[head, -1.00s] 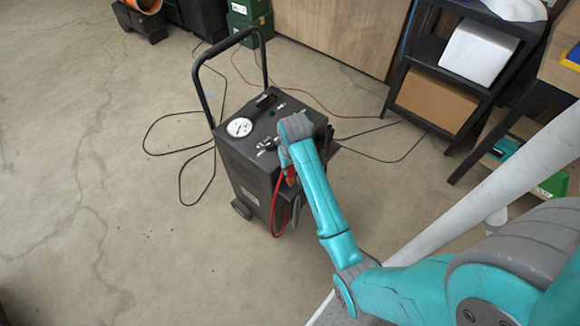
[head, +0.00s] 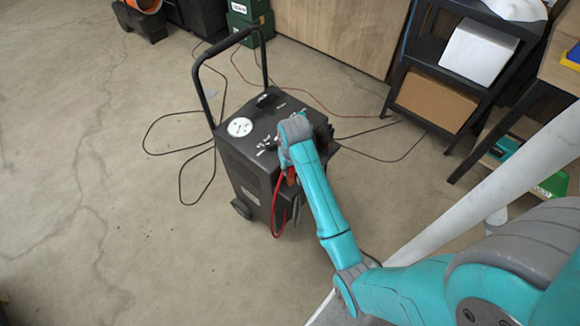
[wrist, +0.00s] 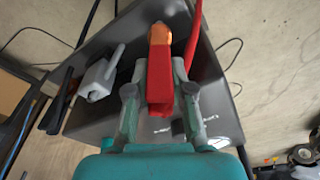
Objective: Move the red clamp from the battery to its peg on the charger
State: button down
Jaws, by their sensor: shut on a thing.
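The red clamp (wrist: 160,82), with an orange-copper tip, is between the two fingers of my gripper (wrist: 158,72) in the wrist view. The fingers are shut on it. In the head view a bit of the red clamp (head: 291,177) shows beside my wrist, at the near side of the charger (head: 245,165). The charger is a dark box with a round white gauge and a tall handle. A red cable (head: 275,208) hangs in a loop down its side. I cannot tell whether the clamp touches a peg. I cannot make out the battery.
In the wrist view a pale grey fitting (wrist: 100,76) and a black piece (wrist: 58,104) lie left of the clamp. Thin cables lie on the floor around the charger. A black shelf (head: 425,55) stands at the back right. The floor at left is open.

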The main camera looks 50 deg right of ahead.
jog(key=shift+f, duration=1.15)
jog(key=c, duration=0.9)
grip_release()
jog(key=shift+c, duration=0.2)
jog(key=r, duration=0.5)
jog(key=s+r, duration=0.1)
jog(key=r, duration=0.1)
jog(key=shift+a+r, duration=0.15)
jog(key=shift+a, duration=0.15)
